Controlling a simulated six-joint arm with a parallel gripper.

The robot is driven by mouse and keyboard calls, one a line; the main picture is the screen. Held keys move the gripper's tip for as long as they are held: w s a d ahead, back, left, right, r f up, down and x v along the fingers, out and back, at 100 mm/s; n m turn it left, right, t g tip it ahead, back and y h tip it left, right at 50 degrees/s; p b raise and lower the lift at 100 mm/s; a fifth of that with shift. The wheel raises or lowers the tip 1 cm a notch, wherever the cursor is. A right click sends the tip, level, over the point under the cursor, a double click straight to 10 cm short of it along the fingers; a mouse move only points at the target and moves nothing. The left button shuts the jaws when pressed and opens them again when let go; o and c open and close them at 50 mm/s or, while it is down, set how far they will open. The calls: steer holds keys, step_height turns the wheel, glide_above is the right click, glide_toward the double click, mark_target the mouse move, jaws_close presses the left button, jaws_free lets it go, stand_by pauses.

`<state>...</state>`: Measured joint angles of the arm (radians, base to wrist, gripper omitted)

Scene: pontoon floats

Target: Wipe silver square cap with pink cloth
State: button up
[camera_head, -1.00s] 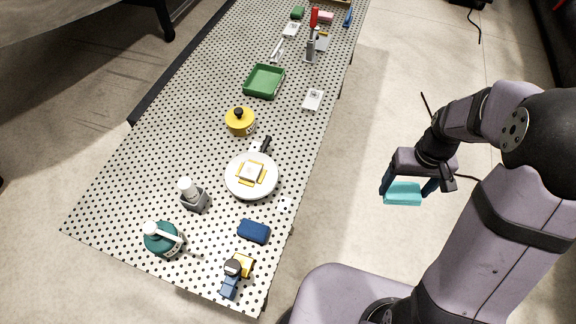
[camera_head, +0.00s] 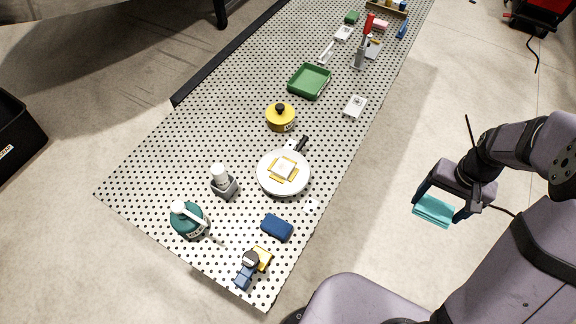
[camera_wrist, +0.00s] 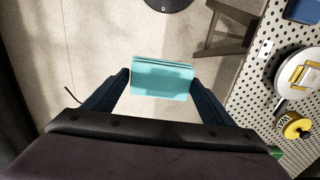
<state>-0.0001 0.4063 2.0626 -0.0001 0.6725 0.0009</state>
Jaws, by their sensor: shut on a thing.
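My gripper (camera_head: 438,205) is shut on a folded turquoise cloth (camera_head: 433,211), out over the floor to the right of the table. In the wrist view the cloth (camera_wrist: 162,78) spans between both fingertips. A small pink item (camera_head: 381,25), possibly the pink cloth, lies at the table's far end, well away from my gripper. A pale, silvery square piece (camera_head: 284,167), possibly the silver square cap, sits with yellow pieces around it on a round white plate (camera_head: 265,184). The plate also shows at the right of the wrist view (camera_wrist: 287,77).
The perforated table (camera_head: 140,185) carries a dark blue pad (camera_head: 277,228), a teal pot (camera_head: 187,221), a grey holder with a white-capped bottle (camera_head: 224,187), a yellow pot (camera_head: 280,120) and a green tray (camera_head: 309,82). Open floor surrounds my gripper. A black bin (camera_head: 18,125) stands at left.

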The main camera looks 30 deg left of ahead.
stand_by(0.3)
steer(key=shift+a, duration=0.3)
steer(key=s+a+f+n+p, duration=0.1)
steer(key=a+f+n, duration=0.1)
steer(key=a, duration=1)
steer(key=s+a+f+n+p, duration=0.1)
steer(key=a+n, duration=0.3)
steer(key=a, duration=0.9)
steer(key=s+a+f+n+p, duration=0.1)
steer(key=s+a+f+n, duration=0.1)
steer(key=a, duration=1)
steer(key=shift+s+a+f+n, duration=0.15)
steer(key=shift+s+a+n, duration=0.05)
steer(key=shift+s+n, duration=0.2)
steer(key=shift+s+a+f+n, duration=0.15)
steer(key=shift+s+n, duration=0.1)
steer(key=shift+n, duration=0.25)
step_height(320, 180, up, 5)
steer(key=w+a, duration=0.2)
steer(key=shift+w+a+m, duration=0.25)
steer(key=shift+a+m, duration=0.1)
steer(key=shift+m, duration=0.05)
steer(key=shift+f, duration=0.15)
